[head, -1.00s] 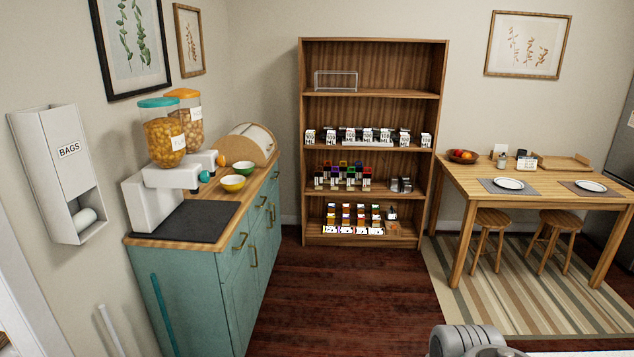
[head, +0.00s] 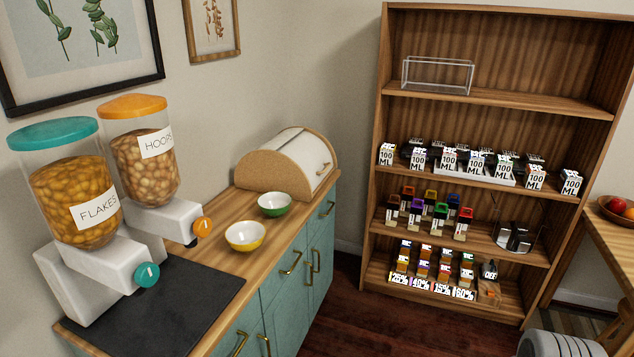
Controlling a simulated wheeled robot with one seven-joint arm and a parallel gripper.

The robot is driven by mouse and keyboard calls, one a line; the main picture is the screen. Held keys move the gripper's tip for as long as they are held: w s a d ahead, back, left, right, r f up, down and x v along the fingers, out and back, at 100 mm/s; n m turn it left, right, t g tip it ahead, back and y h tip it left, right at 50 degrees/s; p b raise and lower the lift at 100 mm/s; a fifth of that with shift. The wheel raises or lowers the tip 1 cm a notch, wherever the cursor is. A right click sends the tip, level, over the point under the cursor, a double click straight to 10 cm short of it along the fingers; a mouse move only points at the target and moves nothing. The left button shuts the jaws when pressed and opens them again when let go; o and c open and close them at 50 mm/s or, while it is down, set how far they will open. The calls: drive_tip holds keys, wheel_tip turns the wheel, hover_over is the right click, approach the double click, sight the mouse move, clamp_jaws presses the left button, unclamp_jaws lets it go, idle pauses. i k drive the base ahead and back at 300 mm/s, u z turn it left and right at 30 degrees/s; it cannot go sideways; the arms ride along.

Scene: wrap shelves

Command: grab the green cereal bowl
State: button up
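The green cereal bowl (head: 274,205) sits upright on the wooden counter top, in front of the bread box. Its outside is green and its inside is white. A yellow bowl (head: 245,236) stands close by, nearer to me and a little left. Both bowls look empty. My gripper's fingers are not in view; only a grey rounded part of my arm shows at the bottom right corner.
A bread box (head: 290,162) stands behind the bowls. A stocked wooden shelf (head: 480,105) is at right. Dark floor lies between the shelf and the teal cabinet (head: 285,285).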

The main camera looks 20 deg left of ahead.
sight(275, 204)
drive_tip(key=i, duration=2.8)
drive_tip(key=u, duration=4.45)
drive_tip(key=i, duration=0.5)
drive_tip(key=u, duration=0.05)
